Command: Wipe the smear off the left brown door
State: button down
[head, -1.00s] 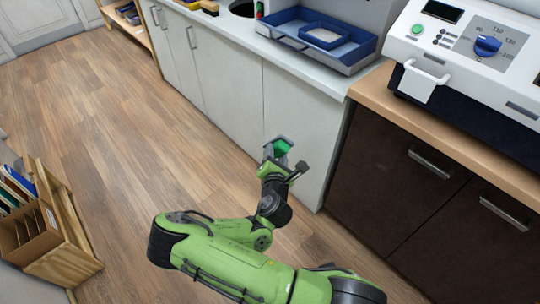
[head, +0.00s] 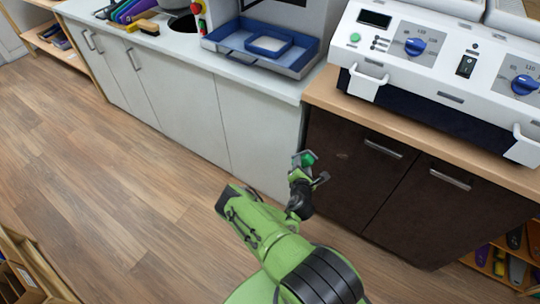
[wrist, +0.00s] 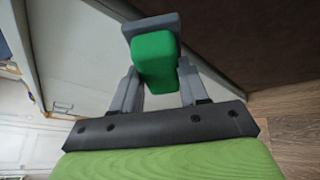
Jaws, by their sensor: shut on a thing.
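The left brown door (head: 348,165) is dark, with a metal handle (head: 383,148) near its top right. A small faint pale mark (head: 342,155) shows on its upper part; I cannot tell its outline. My gripper (head: 303,168) is shut on a green block (head: 308,159), in front of the door's left edge. In the wrist view the green block (wrist: 155,62) sits between the grey fingers, with a grey piece across its far end. The dark door surface (wrist: 245,35) lies beyond it at the upper right. The block seems apart from the door.
The right brown door (head: 425,205) is beside the left one, under a wooden counter (head: 420,130) with a white machine (head: 440,60). White cabinets (head: 190,115) stand to the left, with a blue tray (head: 265,45) on top. The wooden floor (head: 110,190) is clear at left.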

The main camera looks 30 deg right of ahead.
jog(key=s+d+f+m+g+h+p, duration=0.1)
jog(key=s+d+f+m+g, duration=0.1)
jog(key=s+d, duration=0.4)
jog(key=shift+w+d+f+b, duration=0.1)
jog(key=shift+w+d+b, duration=0.2)
jog(key=shift+d+b, duration=0.8)
jog(key=shift+w+d+r+b, duration=0.1)
jog(key=shift+w+d+b, duration=0.15)
jog(key=shift+d+b, duration=0.8)
jog(key=shift+w+d+f+b, duration=0.1)
jog(key=shift+w+d+b, duration=0.3)
jog(key=shift+b, duration=1.2)
jog(key=shift+w+d, duration=0.2)
jog(key=shift+d, duration=0.65)
